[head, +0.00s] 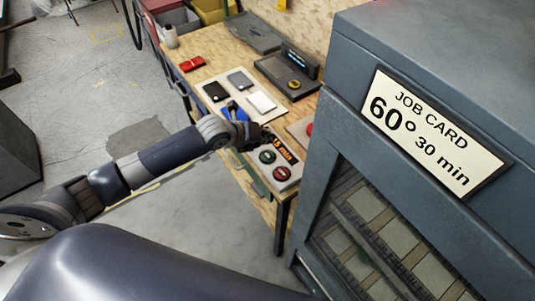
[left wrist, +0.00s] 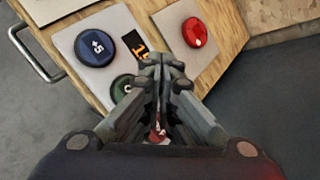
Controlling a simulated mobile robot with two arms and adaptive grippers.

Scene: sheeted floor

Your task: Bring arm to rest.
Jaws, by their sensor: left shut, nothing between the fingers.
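My left arm reaches in from the left in the head view. Its gripper (head: 264,138) is over the front edge of the wooden workbench (head: 228,60), by a pale button panel (head: 293,170) with an orange "15 min" display. In the left wrist view the gripper (left wrist: 163,62) is shut and empty. Its fingers cover part of the display and of a green button (left wrist: 120,84). A blue "+5" button (left wrist: 95,45) shows clear of the fingers. Whether the fingertips touch the panel cannot be told. My right gripper is not in view.
A grey cabinet with a job card (head: 430,132) reading 60° 30 min stands close on the right. On the bench are a pale board with black, grey and white pieces, a dark device (head: 288,75) and a red button (left wrist: 195,32). Floor at left is largely clear.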

